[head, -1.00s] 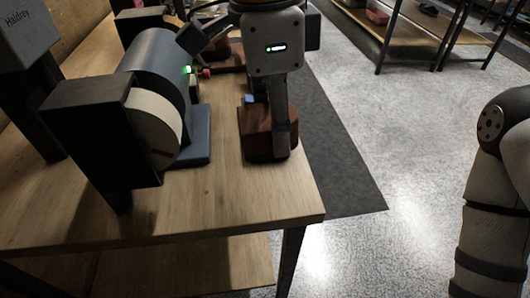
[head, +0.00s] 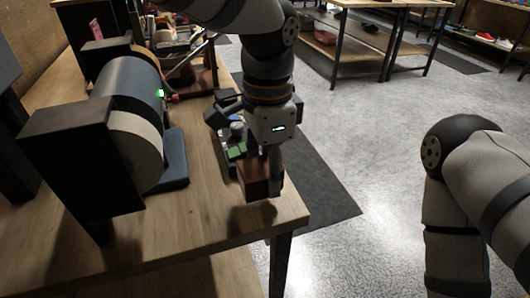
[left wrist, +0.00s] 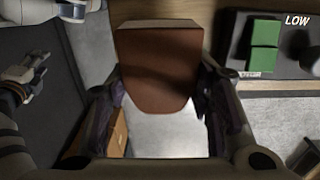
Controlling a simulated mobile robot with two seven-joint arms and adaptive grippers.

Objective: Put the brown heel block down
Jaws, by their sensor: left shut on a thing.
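The brown heel block (head: 257,182) is held by my left gripper (head: 262,172) near the front right corner of the workbench. A dark shadow lies on the wood below the block, which looks lifted a little above the top. In the left wrist view the block (left wrist: 160,65) shows a brown face with a rounded end and a pale edge, between the two fingers of my left gripper (left wrist: 163,105).
A blue-grey machine with a pale wheel (head: 136,150) stands on the workbench (head: 175,225), left of the block. Bare wood is free at the front. The floor lies to the right.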

